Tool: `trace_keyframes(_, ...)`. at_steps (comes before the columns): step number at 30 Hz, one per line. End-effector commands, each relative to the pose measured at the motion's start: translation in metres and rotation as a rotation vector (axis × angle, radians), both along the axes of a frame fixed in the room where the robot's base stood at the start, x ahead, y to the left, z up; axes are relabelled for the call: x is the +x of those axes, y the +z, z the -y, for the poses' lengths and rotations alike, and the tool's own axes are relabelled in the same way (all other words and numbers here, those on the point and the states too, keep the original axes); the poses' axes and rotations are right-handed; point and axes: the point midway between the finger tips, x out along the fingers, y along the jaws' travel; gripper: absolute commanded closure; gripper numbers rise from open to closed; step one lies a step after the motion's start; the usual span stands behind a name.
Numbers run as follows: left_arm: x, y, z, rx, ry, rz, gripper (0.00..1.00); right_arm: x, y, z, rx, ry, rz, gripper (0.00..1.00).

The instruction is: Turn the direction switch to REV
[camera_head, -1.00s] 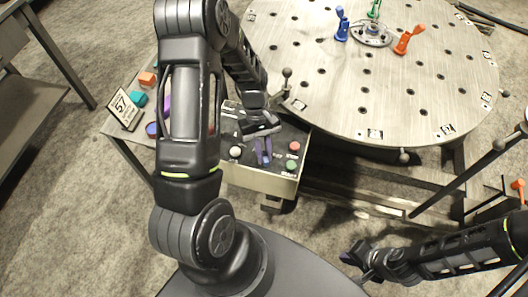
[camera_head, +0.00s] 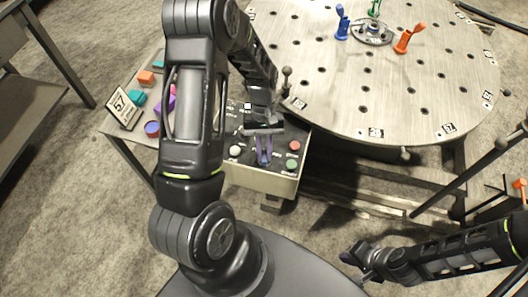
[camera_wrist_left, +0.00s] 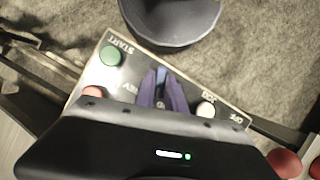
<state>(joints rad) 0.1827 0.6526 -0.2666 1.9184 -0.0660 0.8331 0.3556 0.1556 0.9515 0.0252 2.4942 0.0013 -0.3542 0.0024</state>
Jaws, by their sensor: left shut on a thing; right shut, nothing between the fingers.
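The control box (camera_head: 258,179) stands at the edge of the round table, its dark panel facing up. A red button (camera_head: 295,146), a green button (camera_head: 291,163) and a white button (camera_head: 235,150) sit on it. My left gripper (camera_head: 264,160) points down at the panel between them, its purple fingers shut on the direction switch. The fingers hide most of the switch, so its pointer cannot be read. In the left wrist view a REV label shows beside the fingers (camera_wrist_left: 162,103), near the START and JOG labels. My right gripper (camera_head: 358,260) is shut and empty, low at the right.
The round table (camera_head: 370,90) with holes carries blue, green and orange clamps. A ball-topped lever (camera_head: 287,73) rises behind the box. Dark posts stand at the right.

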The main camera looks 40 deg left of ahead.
Motion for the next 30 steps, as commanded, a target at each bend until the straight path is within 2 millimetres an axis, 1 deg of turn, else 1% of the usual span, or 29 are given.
trace_keyframes(21,0.002,0.000,0.003,0.000,-0.672,0.001,1.00,0.002,-0.018,-0.001,0.003,0.001,0.005,1.00)
trace_keyframes(30,0.001,0.000,0.003,0.000,-0.876,0.002,1.00,0.002,-0.022,-0.001,0.003,0.001,0.006,1.00)
